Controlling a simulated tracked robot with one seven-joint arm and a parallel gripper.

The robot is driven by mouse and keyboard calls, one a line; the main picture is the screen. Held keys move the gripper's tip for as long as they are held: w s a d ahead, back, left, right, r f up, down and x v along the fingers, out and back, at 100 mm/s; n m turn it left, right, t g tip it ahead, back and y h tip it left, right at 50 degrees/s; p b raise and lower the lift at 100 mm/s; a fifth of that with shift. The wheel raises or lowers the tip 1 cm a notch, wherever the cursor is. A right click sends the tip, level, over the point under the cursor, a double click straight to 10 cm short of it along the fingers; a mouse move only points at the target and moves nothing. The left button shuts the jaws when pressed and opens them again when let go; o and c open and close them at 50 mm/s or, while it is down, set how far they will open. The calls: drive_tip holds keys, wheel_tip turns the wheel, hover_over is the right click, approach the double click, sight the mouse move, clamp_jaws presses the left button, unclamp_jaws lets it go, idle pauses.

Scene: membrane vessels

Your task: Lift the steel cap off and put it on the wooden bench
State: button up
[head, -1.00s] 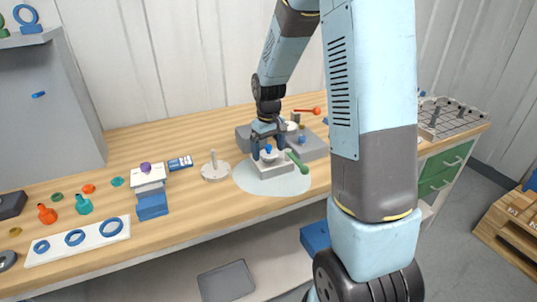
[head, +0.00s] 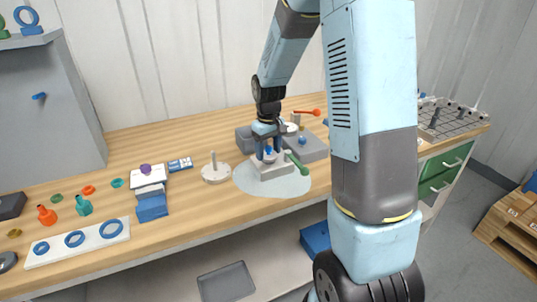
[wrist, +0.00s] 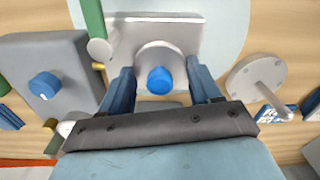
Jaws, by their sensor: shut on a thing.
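The steel cap (head: 270,158) is a pale grey dome with a blue knob on top. It is at the square metal vessel (head: 271,170), which stands on a pale round mat (head: 245,183). In the wrist view, the cap (wrist: 148,56) sits between my two blue fingers, over the vessel's square block (wrist: 185,30). My gripper (head: 268,155) points down and is shut on the cap; it also shows in the wrist view (wrist: 158,72). I cannot tell for sure whether the cap is clear of the vessel. The wooden bench (head: 215,203) is bare in front of the mat.
A green handle (head: 297,162) juts out beside the vessel. A white disc with a post (head: 215,170) stands left of the mat. Grey blocks (head: 311,147) stand behind. Blue and white boxes (head: 152,207) and a white ring board (head: 80,243) lie further left.

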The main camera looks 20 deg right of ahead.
sight(269, 147)
drive_tip(key=r, duration=0.3)
drive_tip(key=shift+s+r, duration=0.2)
drive_tip(key=shift+r, duration=0.2)
drive_tip(key=s+r, duration=1.2)
drive_tip(key=s, duration=0.1)
drive_tip(key=shift+s, duration=0.3)
